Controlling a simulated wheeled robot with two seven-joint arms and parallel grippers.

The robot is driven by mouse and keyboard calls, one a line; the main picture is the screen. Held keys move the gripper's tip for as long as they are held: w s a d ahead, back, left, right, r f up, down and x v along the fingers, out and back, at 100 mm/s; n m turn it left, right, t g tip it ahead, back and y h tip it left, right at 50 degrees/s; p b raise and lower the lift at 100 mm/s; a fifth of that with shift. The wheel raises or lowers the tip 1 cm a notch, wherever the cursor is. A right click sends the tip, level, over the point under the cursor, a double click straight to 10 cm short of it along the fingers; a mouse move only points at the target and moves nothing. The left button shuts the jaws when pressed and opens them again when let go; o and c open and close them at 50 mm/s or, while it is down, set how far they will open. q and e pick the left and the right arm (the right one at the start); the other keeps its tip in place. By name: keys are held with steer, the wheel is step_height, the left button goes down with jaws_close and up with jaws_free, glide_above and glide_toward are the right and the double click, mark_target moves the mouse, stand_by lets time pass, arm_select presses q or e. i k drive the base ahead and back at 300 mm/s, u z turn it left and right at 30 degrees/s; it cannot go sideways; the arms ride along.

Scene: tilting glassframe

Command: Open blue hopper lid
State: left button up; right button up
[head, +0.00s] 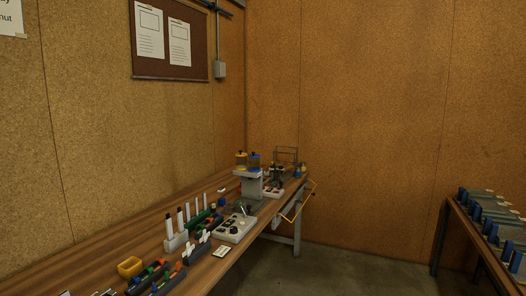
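Neither of my grippers shows in the head view.
The bench (140,238) holds a white rack of upright tubes (176,240), a yellow bin (130,267), a control box (234,229) and coloured parts. A yellow frame (299,203) juts off its right edge. Another bench (470,222) stands right, with clear floor (345,275) between.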

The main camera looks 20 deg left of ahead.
mark_target(253, 156)
steer(key=i, duration=0.95)
steer(key=u, duration=0.85)
